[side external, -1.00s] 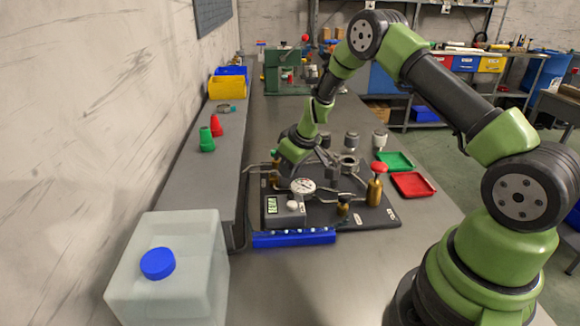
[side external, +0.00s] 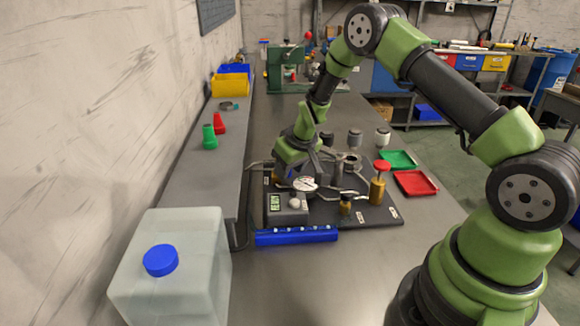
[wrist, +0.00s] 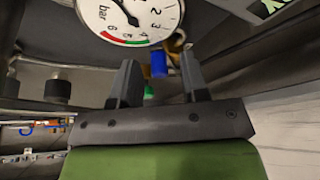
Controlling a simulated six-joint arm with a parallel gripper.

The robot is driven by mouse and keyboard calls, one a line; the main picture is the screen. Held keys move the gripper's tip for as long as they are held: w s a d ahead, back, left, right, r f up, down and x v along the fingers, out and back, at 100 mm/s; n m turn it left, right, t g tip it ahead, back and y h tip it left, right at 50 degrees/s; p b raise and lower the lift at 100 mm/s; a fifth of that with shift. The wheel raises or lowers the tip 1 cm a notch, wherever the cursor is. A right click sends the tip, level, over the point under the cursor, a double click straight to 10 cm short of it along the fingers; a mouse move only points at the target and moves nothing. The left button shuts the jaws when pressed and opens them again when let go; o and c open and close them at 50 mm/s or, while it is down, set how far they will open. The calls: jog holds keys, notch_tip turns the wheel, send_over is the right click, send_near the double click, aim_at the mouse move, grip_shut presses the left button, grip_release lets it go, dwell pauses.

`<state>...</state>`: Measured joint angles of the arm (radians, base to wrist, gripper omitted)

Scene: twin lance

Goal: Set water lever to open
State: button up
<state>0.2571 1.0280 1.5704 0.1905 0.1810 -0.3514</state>
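In the wrist view, my gripper (wrist: 158,78) is open, with its two dark fingers apart. A small blue piece (wrist: 158,63), which may be the water lever's handle, shows between the fingertips; contact cannot be told. A small green piece (wrist: 148,92) shows lower between the fingers. A white pressure gauge (wrist: 132,14) lies just beyond the fingertips. In the side view, my gripper is down over the black rig plate (side external: 375,214), close behind the gauge (side external: 305,184). My wrist hides the lever there, so its position cannot be told.
A brass valve with a red knob (side external: 378,187) stands right of the gauge. A grey box with a display (side external: 286,207) and a blue manifold (side external: 296,236) are in front. Red (side external: 415,183) and green (side external: 397,160) trays lie to the right.

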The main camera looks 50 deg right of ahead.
jog(key=v, duration=1)
dwell(0.4)
jog(key=w+f+n, duration=0.1)
jog(key=f, duration=0.2)
jog(key=w+f+n+y, duration=0.1)
jog(key=f, duration=0.2)
jog(key=w+f+n, duration=0.1)
jog(key=f, duration=0.2)
jog(key=shift+w+d+f+n, duration=0.25)
jog(key=shift+w+d+n, duration=0.1)
jog(key=shift+w+n, duration=0.05)
grip_shut()
